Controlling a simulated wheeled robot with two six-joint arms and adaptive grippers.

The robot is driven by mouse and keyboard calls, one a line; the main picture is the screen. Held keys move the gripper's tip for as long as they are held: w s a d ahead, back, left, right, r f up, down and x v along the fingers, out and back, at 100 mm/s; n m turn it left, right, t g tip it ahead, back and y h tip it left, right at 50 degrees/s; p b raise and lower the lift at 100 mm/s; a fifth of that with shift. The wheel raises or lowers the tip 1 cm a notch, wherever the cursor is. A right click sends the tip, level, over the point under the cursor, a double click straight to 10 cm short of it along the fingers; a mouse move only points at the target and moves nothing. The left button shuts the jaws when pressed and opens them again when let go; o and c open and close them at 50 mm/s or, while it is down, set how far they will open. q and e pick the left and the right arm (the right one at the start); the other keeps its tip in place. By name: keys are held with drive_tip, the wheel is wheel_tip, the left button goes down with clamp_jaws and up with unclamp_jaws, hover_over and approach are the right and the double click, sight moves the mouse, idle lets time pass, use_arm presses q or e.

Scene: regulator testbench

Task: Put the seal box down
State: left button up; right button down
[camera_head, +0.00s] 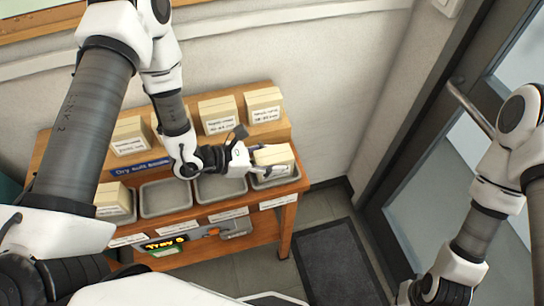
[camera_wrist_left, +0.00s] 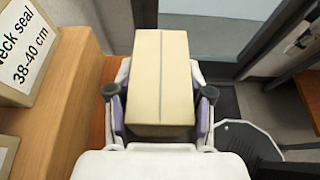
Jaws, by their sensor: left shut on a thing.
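My left gripper (camera_head: 256,166) is shut on a cream seal box (camera_head: 273,156), with a finger on either side of it. In the left wrist view the box (camera_wrist_left: 161,75) sits upright between the left gripper's fingers (camera_wrist_left: 160,112). The box is over the rightmost grey tray (camera_head: 285,180) at the front of the wooden bench. I cannot tell whether its base touches the tray, since the gripper and box hide most of it. My right arm shows at the right edge, but its gripper is out of view.
Labelled boxes (camera_head: 218,114) stand on the raised back shelf (camera_head: 193,139). Two grey trays, a left one (camera_head: 166,197) and a middle one (camera_head: 219,187), look empty. Another box (camera_head: 112,198) sits in the far-left tray. A door and dark floor mat (camera_head: 338,262) lie to the right.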

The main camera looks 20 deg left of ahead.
use_arm(q)
drive_tip(key=o, duration=1.2)
drive_tip(key=shift+f, duration=0.1)
drive_tip(key=shift+r+p, duration=0.3)
drive_tip(key=shift+p, duration=0.05)
drive_tip(key=shift+s+a, duration=0.1)
drive_tip(key=shift+a, duration=0.2)
drive_tip(key=v, duration=1.1)
drive_tip(key=shift+s+a, duration=0.15)
drive_tip(key=shift+s, duration=0.05)
